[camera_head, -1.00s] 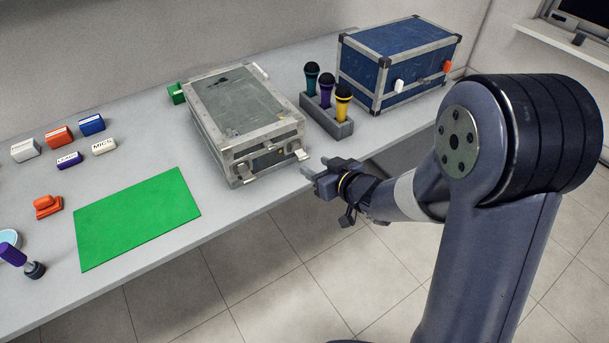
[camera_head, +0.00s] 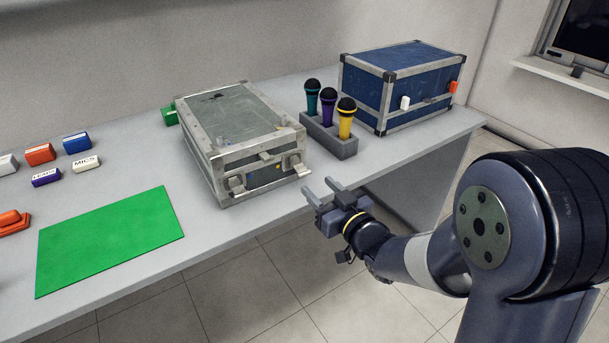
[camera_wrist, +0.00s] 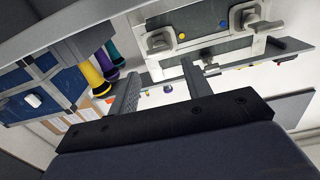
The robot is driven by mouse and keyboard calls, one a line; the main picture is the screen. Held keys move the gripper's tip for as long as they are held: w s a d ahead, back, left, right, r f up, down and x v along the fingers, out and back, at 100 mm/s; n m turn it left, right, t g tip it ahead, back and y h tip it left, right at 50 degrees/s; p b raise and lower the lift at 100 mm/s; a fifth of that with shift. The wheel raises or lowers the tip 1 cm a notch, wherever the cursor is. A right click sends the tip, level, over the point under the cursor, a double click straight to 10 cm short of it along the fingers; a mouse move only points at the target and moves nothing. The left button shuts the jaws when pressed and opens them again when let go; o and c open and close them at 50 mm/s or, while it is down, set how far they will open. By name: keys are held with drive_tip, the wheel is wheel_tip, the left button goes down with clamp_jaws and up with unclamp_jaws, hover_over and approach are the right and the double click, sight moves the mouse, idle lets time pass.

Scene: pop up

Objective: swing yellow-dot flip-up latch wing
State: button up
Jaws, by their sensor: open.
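The grey metal case (camera_head: 228,118) stands shut near the table's front edge. Its front has two latches. The right one, the yellow-dot latch (camera_head: 298,166), also shows in the wrist view (camera_wrist: 160,43), beside a yellow dot (camera_wrist: 182,37). The left one, the blue-dot latch (camera_head: 236,184), also shows in the wrist view (camera_wrist: 248,17), near a blue dot (camera_wrist: 222,24). My gripper (camera_head: 321,189) is open and empty, in front of and below the case's right front corner. In the wrist view its fingers (camera_wrist: 160,69) point toward the case front, apart from the yellow-dot latch.
A grey holder (camera_head: 335,146) with three microphones stands right of the case. A blue case (camera_head: 400,80) is behind it. A green mat (camera_head: 110,240) lies left on the table (camera_head: 215,230). Several small labelled blocks lie at far left. The floor space before the table is clear.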

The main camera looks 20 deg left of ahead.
sight(305, 173)
drive_tip(key=x, duration=0.7)
drive_tip(key=shift+w+a, duration=0.1)
drive_tip(key=shift+a, duration=0.05)
drive_tip(key=c, duration=0.9)
drive_tip(key=r+h+p, duration=0.1)
drive_tip(key=p, duration=0.1)
drive_tip(key=shift+g+p, duration=0.4)
drive_tip(key=g+h+p, duration=0.1)
drive_tip(key=p, duration=0.3)
drive_tip(key=shift+r, duration=0.2)
drive_tip(key=shift+p, duration=0.4)
drive_tip(key=shift+f+h+p, duration=0.15)
drive_tip(key=shift+h+p, duration=0.15)
drive_tip(key=o, duration=0.9)
